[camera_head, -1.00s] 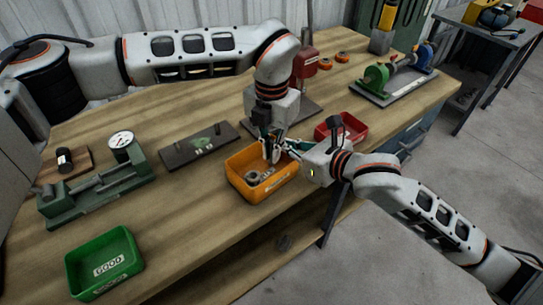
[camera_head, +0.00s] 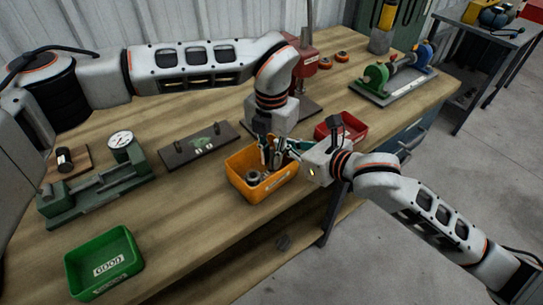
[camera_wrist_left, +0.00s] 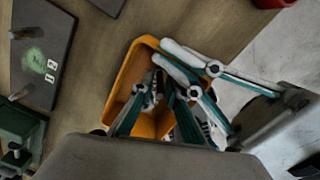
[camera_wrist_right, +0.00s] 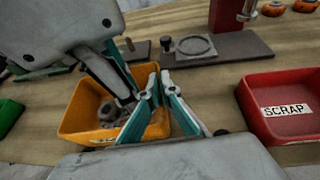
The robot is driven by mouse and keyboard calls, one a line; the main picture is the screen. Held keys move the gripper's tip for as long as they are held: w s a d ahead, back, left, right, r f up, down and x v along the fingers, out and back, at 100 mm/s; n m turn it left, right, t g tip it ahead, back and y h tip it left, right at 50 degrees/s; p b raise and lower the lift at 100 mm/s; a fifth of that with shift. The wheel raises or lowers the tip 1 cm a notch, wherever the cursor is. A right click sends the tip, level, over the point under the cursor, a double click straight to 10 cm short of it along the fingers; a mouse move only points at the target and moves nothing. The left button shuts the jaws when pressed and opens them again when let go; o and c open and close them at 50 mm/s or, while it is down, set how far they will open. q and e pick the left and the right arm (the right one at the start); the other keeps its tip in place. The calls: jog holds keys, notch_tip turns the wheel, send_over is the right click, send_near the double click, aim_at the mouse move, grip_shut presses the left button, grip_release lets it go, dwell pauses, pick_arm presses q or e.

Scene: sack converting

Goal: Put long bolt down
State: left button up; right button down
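The orange bin (camera_head: 238,178) stands on the bench with grey metal parts (camera_head: 254,177) inside. No long bolt can be made out for certain; fingers cover part of the bin. My left gripper (camera_head: 270,152) points down over the bin's back right part. Its fingertips (camera_wrist_left: 160,86) stand apart over the bin, with dark parts below them. My right gripper (camera_wrist_right: 153,72) reaches in from the right beside the left one, at the bin's right edge. Its two fingers show a narrow gap, with nothing clear between them.
A red SCRAP bin (camera_wrist_right: 284,88) stands right of the orange bin, and a green GOOD bin (camera_head: 128,268) is at the front left. A dark plate (camera_head: 178,151) and a green gauge fixture (camera_head: 95,193) lie left. The two grippers are very close together.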

pick_arm(q)
notch_tip(320, 180, up, 12)
jog(key=shift+f, duration=0.1)
dwell(0.5)
pick_arm(e)
jog(key=c, duration=2.2)
grip_release()
